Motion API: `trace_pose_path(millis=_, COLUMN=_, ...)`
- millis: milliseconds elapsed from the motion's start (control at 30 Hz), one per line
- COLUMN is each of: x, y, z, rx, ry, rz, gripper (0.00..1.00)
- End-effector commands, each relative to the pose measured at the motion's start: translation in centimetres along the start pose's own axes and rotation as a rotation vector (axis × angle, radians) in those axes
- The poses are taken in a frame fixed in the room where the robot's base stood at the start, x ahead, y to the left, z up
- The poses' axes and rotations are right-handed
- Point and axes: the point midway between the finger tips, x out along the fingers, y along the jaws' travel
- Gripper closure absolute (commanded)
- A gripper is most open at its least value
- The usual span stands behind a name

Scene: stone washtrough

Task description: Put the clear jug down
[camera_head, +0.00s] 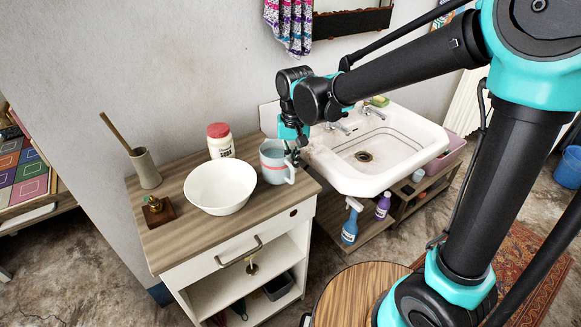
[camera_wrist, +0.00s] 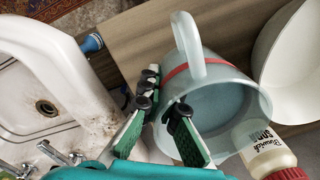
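The clear jug (camera_head: 273,165), pale blue-grey with a pinkish-red band and a side handle, appears to stand upright on the wooden top of the cabinet (camera_head: 165,240), near its right edge. In the wrist view the jug (camera_wrist: 218,62) shows its open mouth and its handle. My gripper (camera_head: 296,152) is at the jug's right rim. In the wrist view my gripper (camera_wrist: 163,98) has its fingers apart, one over the jug's mouth and one outside its wall. I see no firm contact with the wall.
A white bowl (camera_head: 220,187) stands close left of the jug. A red-lidded jar (camera_head: 220,141) is behind it. A mortar with pestle (camera_head: 146,168) and a small brass-topped block (camera_head: 158,211) are farther left. The sink (camera_head: 385,150) is right.

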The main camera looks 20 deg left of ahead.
Motion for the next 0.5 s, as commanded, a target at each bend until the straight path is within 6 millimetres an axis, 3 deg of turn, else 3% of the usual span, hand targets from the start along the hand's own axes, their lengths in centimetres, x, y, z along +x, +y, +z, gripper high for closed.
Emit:
trace_pose_path(millis=100, x=1.05, y=0.02, z=0.0, rx=0.0, ry=0.0, rz=0.0, gripper=1.0)
trace_pose_path(millis=500, x=1.44, y=0.05, z=0.01, rx=0.0, ry=0.0, rz=0.0, gripper=1.0)
